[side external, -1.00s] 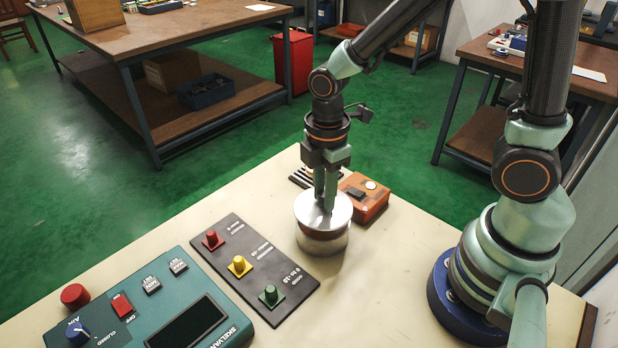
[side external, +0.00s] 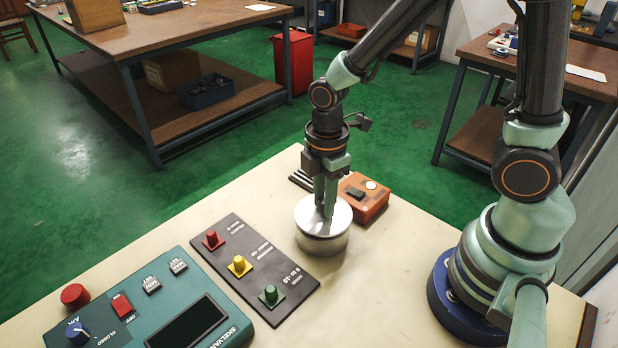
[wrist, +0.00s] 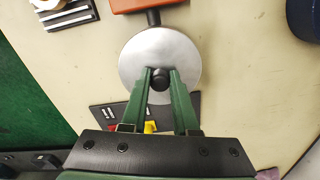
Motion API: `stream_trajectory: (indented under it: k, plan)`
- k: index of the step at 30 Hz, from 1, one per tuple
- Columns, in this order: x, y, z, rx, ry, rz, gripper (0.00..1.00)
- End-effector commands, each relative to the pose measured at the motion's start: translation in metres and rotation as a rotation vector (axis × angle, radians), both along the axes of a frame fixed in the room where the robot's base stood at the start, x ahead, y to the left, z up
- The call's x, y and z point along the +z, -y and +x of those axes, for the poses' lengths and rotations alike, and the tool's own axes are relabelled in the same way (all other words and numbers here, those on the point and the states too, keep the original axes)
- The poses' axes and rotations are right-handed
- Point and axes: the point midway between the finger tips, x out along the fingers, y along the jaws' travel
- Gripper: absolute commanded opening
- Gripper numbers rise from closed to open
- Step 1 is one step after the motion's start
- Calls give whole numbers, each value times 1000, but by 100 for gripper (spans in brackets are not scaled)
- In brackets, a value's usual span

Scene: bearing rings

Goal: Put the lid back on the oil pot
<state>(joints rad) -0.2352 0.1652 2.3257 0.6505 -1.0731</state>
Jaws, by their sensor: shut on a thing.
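The lid is a round, shiny metal disc (side external: 307,215) with a small dark knob, seen from above in the wrist view (wrist: 133,62). The oil pot (side external: 322,247) is a short, pale metal cylinder on the bench, directly under the lid. The lid lies level over the pot's mouth with no clear gap at the near rim. I cannot tell whether it is fully seated. My gripper (side external: 326,211) points down and is shut on the lid's knob (wrist: 160,82), its fingers on either side. The lid hides the pot's inside.
An orange box (side external: 364,197) stands close behind the pot to the right, with a striped black block (side external: 302,179) behind. A dark panel (side external: 254,268) with red, yellow and green knobs lies to the left, beside a teal control box (side external: 165,300).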

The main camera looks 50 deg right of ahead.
Motion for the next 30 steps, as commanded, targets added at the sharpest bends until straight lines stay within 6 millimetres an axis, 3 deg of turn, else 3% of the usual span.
stream_trajectory:
  k: [30]
  plan:
    - [-14, 0, 0, 0, 0, 0, 0]
